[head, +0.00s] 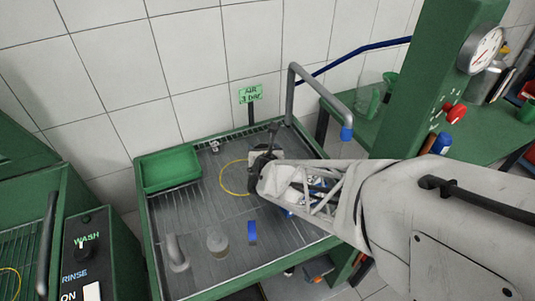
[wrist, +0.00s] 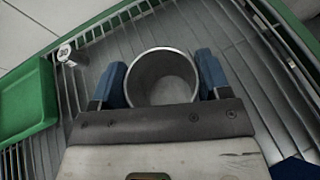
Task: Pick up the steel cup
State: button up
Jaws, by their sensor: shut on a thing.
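The steel cup (wrist: 161,77) is a round, open-topped grey cup seen from above in the wrist view. It stands between the two blue fingers of my gripper (wrist: 161,85), which is shut on its sides. The cup's inside looks empty. The lower part of the cup is hidden behind the dark gripper plate. In the head view my gripper (head: 263,161) is over the back right of the wire rack, and my arm hides most of what it holds.
A grey bent pipe (head: 291,95) rises behind.

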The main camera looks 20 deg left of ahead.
jog(key=shift+r, duration=0.15)
notch_tip(320, 180, up, 10)
jog(key=shift+f, duration=0.15)
dwell(0.6)
